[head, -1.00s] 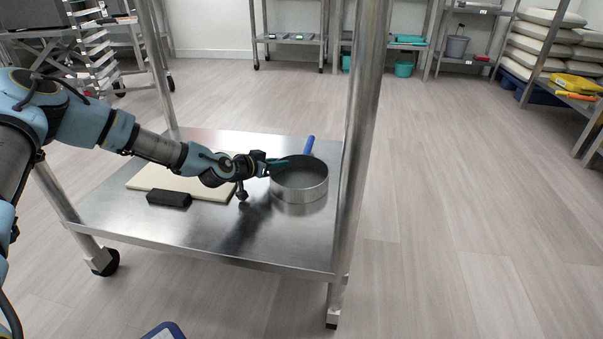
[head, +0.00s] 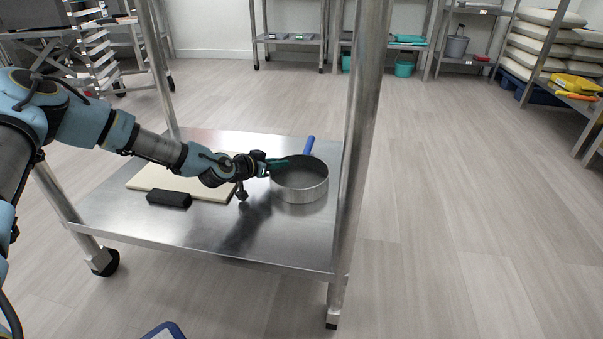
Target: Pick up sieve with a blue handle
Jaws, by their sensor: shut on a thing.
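The sieve (head: 300,188) is a round grey metal pan with a blue handle (head: 309,145) pointing away at its back. It is on the lower steel shelf (head: 290,245) of a wheeled cart, at the right end. My gripper (head: 276,163) comes in from the left at the sieve's back-left rim. Its green fingertips are shut on the rim. The sieve looks level. I cannot tell whether its underside touches the shelf.
A cream board (head: 170,182) and a black block (head: 168,198) lie on the shelf under and beside my arm. A cart post (head: 357,150) stands close right of the sieve. Open floor (head: 470,200) lies to the right.

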